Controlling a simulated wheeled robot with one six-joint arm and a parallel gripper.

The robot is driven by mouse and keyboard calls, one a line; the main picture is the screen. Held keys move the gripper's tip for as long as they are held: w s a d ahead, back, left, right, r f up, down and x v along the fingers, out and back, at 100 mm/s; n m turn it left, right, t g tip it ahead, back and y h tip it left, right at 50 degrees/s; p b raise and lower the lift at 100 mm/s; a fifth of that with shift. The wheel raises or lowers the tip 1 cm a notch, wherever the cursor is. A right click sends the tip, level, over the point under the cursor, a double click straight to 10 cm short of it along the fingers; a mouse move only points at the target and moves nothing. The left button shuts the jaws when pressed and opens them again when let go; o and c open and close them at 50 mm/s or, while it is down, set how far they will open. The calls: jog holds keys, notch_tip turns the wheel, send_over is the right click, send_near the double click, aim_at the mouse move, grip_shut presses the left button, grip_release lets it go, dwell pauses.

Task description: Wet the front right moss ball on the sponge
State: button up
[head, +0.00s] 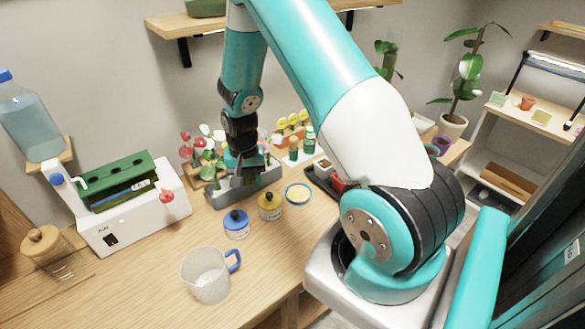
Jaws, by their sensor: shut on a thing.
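My gripper (246,178) points down at the grey tray (217,201), behind the bottles on the wooden bench. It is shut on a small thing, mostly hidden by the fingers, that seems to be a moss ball. I cannot tell whether it touches the tray. Other moss balls cannot be made out clearly. A round yellow sponge (298,193) sits in a blue-rimmed dish to the right of the tray, apart from my gripper.
A clear jug (207,274) is nearer. A white machine with a green rack (122,184) is left. A dark tray (322,180) lies right of the sponge.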

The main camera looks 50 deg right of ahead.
aim_at(297, 194)
jog(key=s+d+f+m, duration=0.1)
jog(key=s+d+m, duration=0.1)
jog(key=d+m, duration=0.2)
jog(key=s+d+f+m, duration=0.1)
jog(key=s+d+m, duration=0.1)
jog(key=d+m, duration=0.2)
jog(key=s+d+m, duration=0.1)
jog(key=d+m, duration=0.2)
jog(key=d, duration=0.2)
jog(key=shift+s+f+m, duration=0.4)
jog(key=shift+s+d+f, duration=0.1)
jog(key=shift+d+f, duration=0.05)
jog(key=shift+f+b, duration=2.3)
jog(key=shift+f, duration=0.55)
jog(key=shift+f+b, duration=0.45)
jog(key=shift+f, duration=0.2)
jog(key=shift+r, duration=0.1)
jog(key=shift+r+p, duration=2.7)
jog(key=shift+r, duration=0.8)
